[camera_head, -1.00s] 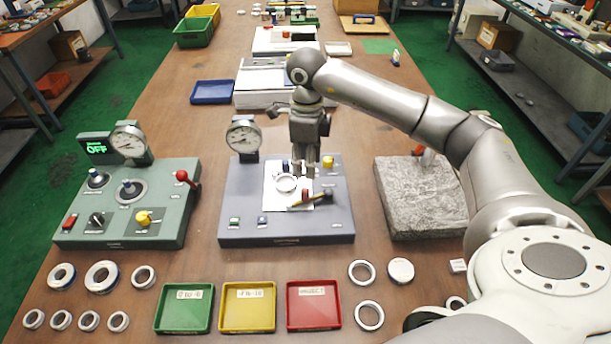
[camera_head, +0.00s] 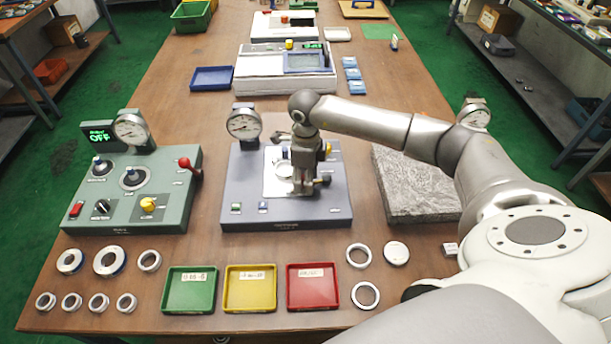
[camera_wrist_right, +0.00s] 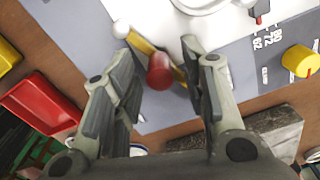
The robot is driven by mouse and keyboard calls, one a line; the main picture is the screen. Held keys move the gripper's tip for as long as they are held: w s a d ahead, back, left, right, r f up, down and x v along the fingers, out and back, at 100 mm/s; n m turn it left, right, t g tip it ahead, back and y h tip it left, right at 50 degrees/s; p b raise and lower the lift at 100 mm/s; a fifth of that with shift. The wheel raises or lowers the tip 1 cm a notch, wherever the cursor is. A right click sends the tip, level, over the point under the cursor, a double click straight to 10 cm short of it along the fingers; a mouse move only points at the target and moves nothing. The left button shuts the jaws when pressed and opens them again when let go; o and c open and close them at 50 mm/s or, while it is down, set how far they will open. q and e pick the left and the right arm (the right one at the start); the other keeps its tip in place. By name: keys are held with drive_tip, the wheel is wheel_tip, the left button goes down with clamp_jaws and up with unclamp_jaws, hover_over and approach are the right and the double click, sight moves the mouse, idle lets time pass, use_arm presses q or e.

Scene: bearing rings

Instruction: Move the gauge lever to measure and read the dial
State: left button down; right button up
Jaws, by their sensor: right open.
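The grey-blue gauge station (camera_head: 245,190) stands mid-table with a round dial (camera_head: 244,124) at its back left; the reading is too small to make out. A metal ring (camera_head: 284,168) lies on its white plate. My right gripper (camera_head: 303,190) is open over the front right of that plate and hides most of the lever. The wrist view shows the yellow lever (camera_wrist_right: 140,43) with a red knob (camera_wrist_right: 159,74) between my open right fingers (camera_wrist_right: 162,62); contact cannot be told. My left gripper is not in view.
A green station (camera_head: 130,200) with its display showing OFF stands left. A grey stone slab (camera_head: 410,190) lies right. Green (camera_head: 189,308), yellow (camera_head: 250,307) and red (camera_head: 313,306) trays are in front. Several loose rings lie on both sides of the trays.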

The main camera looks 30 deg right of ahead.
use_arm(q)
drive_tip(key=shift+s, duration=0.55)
use_arm(e)
clamp_jaws()
drive_tip(key=shift+w+d+f+m+b, duration=0.2)
drive_tip(key=shift+w+m+b, duration=0.35)
drive_tip(key=shift+m+b, duration=0.3)
drive_tip(key=shift+w+d+r+m+b, duration=0.2)
drive_tip(key=shift+w+m+b, duration=0.3)
drive_tip(key=shift+m, duration=0.75)
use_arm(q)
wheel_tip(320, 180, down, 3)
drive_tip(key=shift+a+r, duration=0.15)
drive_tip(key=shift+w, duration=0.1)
use_arm(e)
unclamp_jaws()
drive_tip(key=shift+w, duration=0.1)
